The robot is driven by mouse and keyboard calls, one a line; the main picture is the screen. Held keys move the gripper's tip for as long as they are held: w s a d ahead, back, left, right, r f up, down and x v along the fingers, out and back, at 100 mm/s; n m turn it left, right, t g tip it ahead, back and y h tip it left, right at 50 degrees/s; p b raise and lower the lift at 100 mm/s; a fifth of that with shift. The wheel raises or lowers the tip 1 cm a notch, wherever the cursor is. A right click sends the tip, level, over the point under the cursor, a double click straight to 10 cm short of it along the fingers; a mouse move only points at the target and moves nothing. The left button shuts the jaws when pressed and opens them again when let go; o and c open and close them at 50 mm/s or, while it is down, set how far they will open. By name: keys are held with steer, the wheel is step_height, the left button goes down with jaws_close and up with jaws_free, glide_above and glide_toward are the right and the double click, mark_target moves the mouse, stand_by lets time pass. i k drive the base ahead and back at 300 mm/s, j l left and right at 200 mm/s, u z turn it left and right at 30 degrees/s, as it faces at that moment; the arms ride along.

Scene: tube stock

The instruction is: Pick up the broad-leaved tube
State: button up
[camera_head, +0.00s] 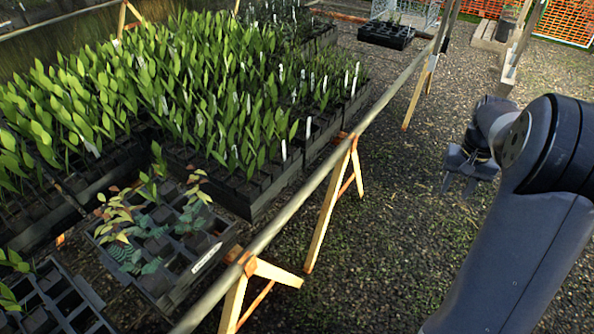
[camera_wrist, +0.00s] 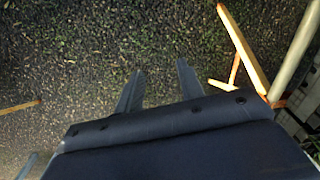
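A black tube tray (camera_head: 183,283) with a white label on its edge stands at the near side of the bench. It holds a few mixed seedlings among empty cells. One seedling at its back has wider plain green leaves (camera_head: 149,187). Others are a yellow-red leaved seedling (camera_head: 115,212) and a low ferny blue-green one (camera_head: 126,257). I cannot tell for certain which is the broad-leaved tube. My gripper (camera_head: 459,186) is off to the right, over the gravel and well away from the tray. In the wrist view its fingers (camera_wrist: 158,66) are apart with nothing between them.
Dense trays of green seedlings (camera_head: 210,95) fill the bench behind. A bench rail (camera_head: 293,216) on wooden trestles (camera_head: 328,210) runs between my gripper and the trays. Another tray (camera_head: 35,318) is at the lower left. The gravel aisle (camera_head: 400,220) is open.

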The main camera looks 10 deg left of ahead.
mark_target(170, 191)
steer(key=i+u, duration=0.15)
steer(key=u, duration=0.3)
steer(key=i+u, duration=0.15)
steer(key=u, duration=0.35)
steer(key=i+u, duration=0.1)
steer(key=u, duration=0.35)
steer(key=i+l+u, duration=0.1)
steer(key=u, duration=0.35)
steer(key=i+l+u, duration=0.15)
steer(key=u, duration=0.25)
steer(key=i+l+u, duration=0.25)
steer(key=u, duration=0.15)
